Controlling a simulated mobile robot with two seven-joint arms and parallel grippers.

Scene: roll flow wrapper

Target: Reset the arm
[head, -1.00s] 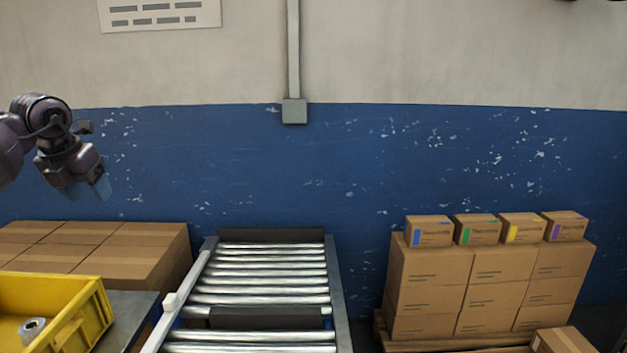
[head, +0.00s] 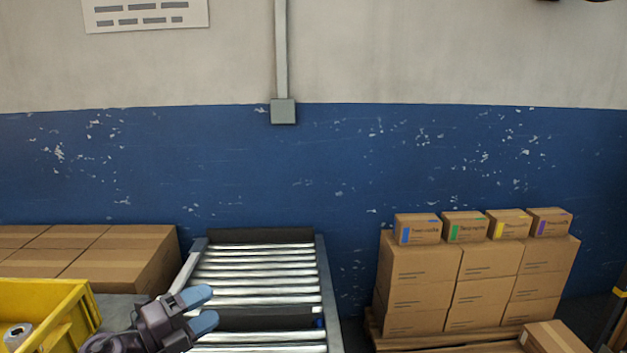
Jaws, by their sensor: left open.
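My left gripper (head: 204,308) is low in the head view, in front of the left side of the roller conveyor. Its two blue fingertips are apart and point to the right, with nothing visible between them. The rest of my left arm drops out at the bottom edge. My right gripper is not in the view.
The roller conveyor (head: 262,272) runs toward the blue wall. A yellow crate (head: 62,291) with a roll (head: 17,335) stands at lower left, before large cartons (head: 118,262). Stacked cartons (head: 421,270) on a pallet at right carry several small labelled boxes (head: 417,229).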

